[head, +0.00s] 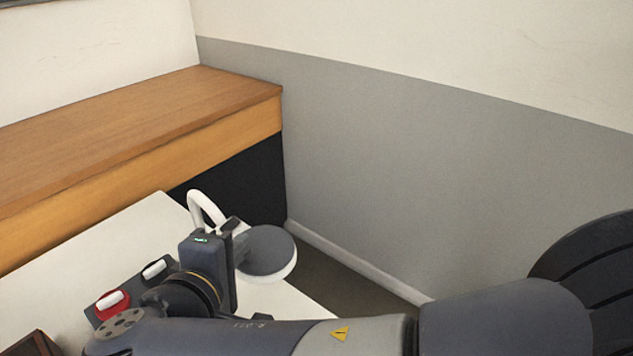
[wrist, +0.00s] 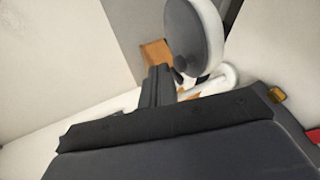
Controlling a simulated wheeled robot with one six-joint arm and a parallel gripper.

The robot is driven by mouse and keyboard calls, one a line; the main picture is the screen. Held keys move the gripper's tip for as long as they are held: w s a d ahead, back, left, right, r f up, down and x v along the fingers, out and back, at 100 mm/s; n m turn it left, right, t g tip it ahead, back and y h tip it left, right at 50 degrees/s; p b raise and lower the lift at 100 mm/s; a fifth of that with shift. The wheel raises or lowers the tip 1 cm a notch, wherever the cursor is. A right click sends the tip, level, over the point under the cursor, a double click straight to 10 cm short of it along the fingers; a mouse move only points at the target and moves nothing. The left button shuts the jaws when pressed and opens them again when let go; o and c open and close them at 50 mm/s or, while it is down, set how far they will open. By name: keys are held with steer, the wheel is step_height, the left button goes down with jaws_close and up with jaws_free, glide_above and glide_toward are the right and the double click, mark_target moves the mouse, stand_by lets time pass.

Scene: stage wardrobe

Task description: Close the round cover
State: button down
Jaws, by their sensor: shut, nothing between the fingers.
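The round cover (head: 268,250) has a grey face and a white rim, at the right edge of the white table. It also shows at the top of the wrist view (wrist: 188,38). A white curved tube (head: 206,206) stands beside it. My gripper (head: 235,228) is beside the cover, on its left, with the fingers partly hidden by my wrist. In the wrist view the dark fingers (wrist: 158,85) are together and empty, close to the cover. I cannot tell whether they touch it. The cover's hinge and whatever lies below it are hidden.
A dark box with a red-ringed white switch (head: 112,302) and a black-ringed white switch (head: 155,270) sits on the white table (head: 60,278), left of my wrist. A wooden counter (head: 140,112) runs behind. A grey wall (head: 420,170) stands to the right.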

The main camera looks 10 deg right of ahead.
steer(key=shift+s+a+f+b, duration=0.15)
steer(key=shift+f+b, duration=0.25)
steer(key=shift+f, duration=0.15)
steer(key=shift+f, duration=0.1)
